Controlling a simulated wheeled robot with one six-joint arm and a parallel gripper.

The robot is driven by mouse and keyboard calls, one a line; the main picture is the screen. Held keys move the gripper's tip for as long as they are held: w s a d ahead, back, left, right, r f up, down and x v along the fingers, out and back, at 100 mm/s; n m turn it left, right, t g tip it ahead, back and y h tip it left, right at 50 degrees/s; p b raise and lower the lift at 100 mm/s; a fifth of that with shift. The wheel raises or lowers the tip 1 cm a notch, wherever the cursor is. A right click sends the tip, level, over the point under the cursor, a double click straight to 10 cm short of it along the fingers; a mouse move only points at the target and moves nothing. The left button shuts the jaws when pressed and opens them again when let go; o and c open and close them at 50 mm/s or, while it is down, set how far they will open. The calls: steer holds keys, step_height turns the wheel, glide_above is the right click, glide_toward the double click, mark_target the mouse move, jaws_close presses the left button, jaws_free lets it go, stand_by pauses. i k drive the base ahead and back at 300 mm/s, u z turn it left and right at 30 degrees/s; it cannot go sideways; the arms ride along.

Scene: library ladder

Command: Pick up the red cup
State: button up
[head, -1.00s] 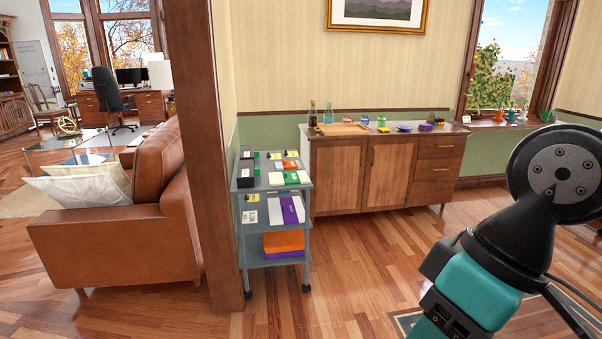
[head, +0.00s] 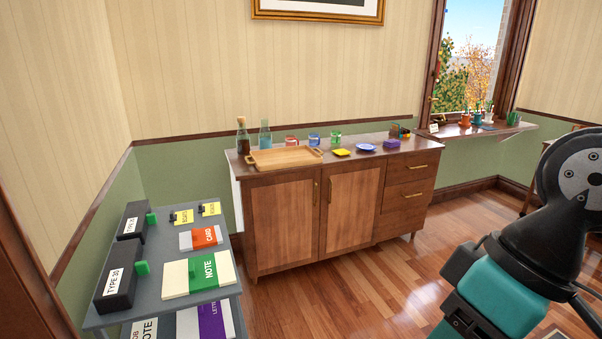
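A small red cup (head: 291,142) stands on the top of the wooden sideboard (head: 284,225), towards the back, behind the right part of a wooden tray. A blue cup (head: 314,139) and a green cup (head: 336,138) stand to its right in a row. My arm shows at the right edge of the head view, in front of and to the right of the sideboard. My gripper is out of the picture, so its fingers are hidden from me.
The wooden tray (head: 285,158) and two bottles are at the sideboard's left end. A yellow item, a blue saucer (head: 366,148) and a purple block lie right of it. A grey cart (head: 160,262) with boxes stands at the lower left. Floor before the sideboard is clear.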

mark_target(291, 139)
steer(key=i, duration=2.2)
steer(key=u, duration=0.4)
steer(key=i, duration=1.9)
steer(key=u, duration=0.3)
